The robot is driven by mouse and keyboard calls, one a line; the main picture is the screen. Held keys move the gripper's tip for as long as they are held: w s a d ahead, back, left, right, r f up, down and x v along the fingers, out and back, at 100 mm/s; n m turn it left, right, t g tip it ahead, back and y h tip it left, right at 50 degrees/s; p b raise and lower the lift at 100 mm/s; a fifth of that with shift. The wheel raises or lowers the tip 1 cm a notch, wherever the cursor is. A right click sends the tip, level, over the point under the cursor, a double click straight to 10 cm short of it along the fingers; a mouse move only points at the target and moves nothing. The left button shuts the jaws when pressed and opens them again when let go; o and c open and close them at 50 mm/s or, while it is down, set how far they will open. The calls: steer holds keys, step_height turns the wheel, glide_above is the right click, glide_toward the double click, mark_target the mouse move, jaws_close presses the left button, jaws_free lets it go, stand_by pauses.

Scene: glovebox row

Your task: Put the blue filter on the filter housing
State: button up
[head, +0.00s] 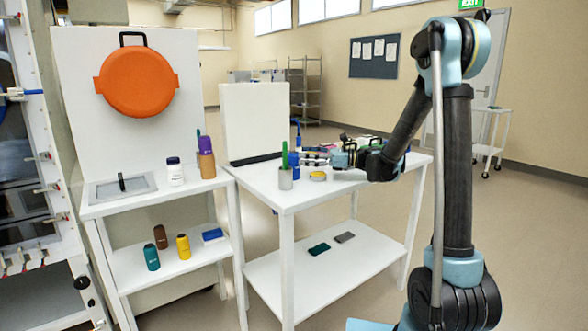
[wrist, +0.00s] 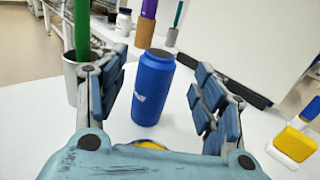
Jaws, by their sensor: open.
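The blue filter (wrist: 153,88), a blue cylinder with a dark top and a small white mark, stands upright on the white table. In the wrist view it is between and ahead of my gripper's spread fingers (wrist: 165,100), with clear gaps on both sides. My gripper (head: 312,157) is open and empty, low over the table; in the head view the blue filter (head: 293,160) is just left of its fingertips. I cannot surely identify the filter housing. A low yellow-topped round piece (head: 317,176) sits in front of the gripper; the wrist view shows only its yellow edge (wrist: 150,145).
A grey cup (head: 285,178) with a green stick stands close to the left finger in the wrist view. A white upright panel (head: 255,120) rises behind. A yellow-and-white item (wrist: 293,143) lies at the wrist view's right. The table's front right is clear.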

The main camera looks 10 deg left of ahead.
mark_target(294, 158)
steer(key=shift+s+a+f, duration=0.1)
steer(key=shift+a+f, duration=0.1)
steer(key=shift+a, duration=0.65)
steer(key=shift+s+a+f, duration=0.1)
steer(key=shift+a+f, duration=0.1)
steer(key=shift+a, duration=0.7)
steer(key=shift+s+a+f, duration=0.1)
steer(key=shift+a+f, duration=0.1)
steer(key=shift+a, duration=0.65)
steer(key=c, duration=1.4)
steer(key=shift+r, duration=0.1)
